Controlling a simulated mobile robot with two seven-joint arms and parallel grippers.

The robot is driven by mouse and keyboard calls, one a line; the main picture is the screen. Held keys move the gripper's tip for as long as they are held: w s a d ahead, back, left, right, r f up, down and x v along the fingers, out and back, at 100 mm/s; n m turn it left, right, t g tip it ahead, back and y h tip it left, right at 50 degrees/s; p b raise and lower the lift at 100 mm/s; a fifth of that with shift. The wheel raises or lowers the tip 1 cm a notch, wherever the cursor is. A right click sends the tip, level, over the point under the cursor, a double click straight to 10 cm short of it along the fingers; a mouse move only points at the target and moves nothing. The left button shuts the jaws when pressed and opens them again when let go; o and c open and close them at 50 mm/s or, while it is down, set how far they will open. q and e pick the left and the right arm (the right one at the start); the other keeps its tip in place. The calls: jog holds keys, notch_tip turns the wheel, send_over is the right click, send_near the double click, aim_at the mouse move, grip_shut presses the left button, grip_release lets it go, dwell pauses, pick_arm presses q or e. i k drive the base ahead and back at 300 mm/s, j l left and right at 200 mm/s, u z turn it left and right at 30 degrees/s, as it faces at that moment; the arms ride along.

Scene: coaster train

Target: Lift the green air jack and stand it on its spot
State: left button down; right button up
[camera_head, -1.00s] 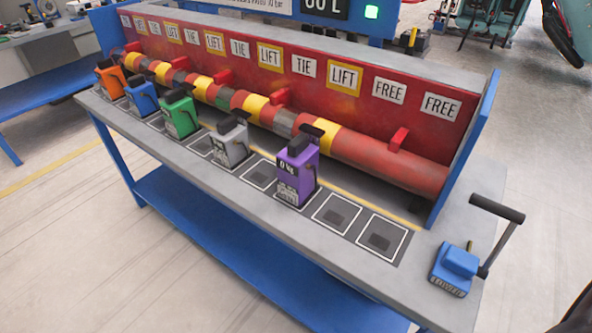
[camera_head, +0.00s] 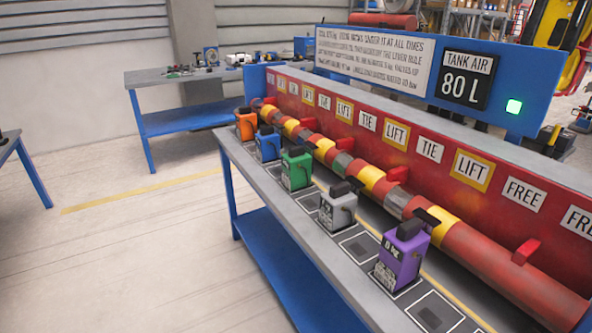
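The green air jack (camera_head: 296,170) stands upright on the grey bench top, in a row of jacks along the front of the red and yellow tube (camera_head: 372,180). The blue jack (camera_head: 267,144) is to its left and the grey jack (camera_head: 337,208) to its right. An orange jack (camera_head: 245,124) is at the far left end and a purple jack (camera_head: 401,255) at the near right. Dark spots with white outlines, such as one bare spot (camera_head: 434,312), line the bench. Neither of my grippers is in view.
The long bench (camera_head: 258,188) has a blue lower shelf (camera_head: 272,262). A red board with LIFT, TIE and FREE labels stands behind the tube. Another workbench (camera_head: 185,120) is at the back left.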

aim_at(297, 165)
jog(key=i+j+z, duration=0.15)
jog(key=i+j, duration=0.65)
jog(key=j, duration=0.1)
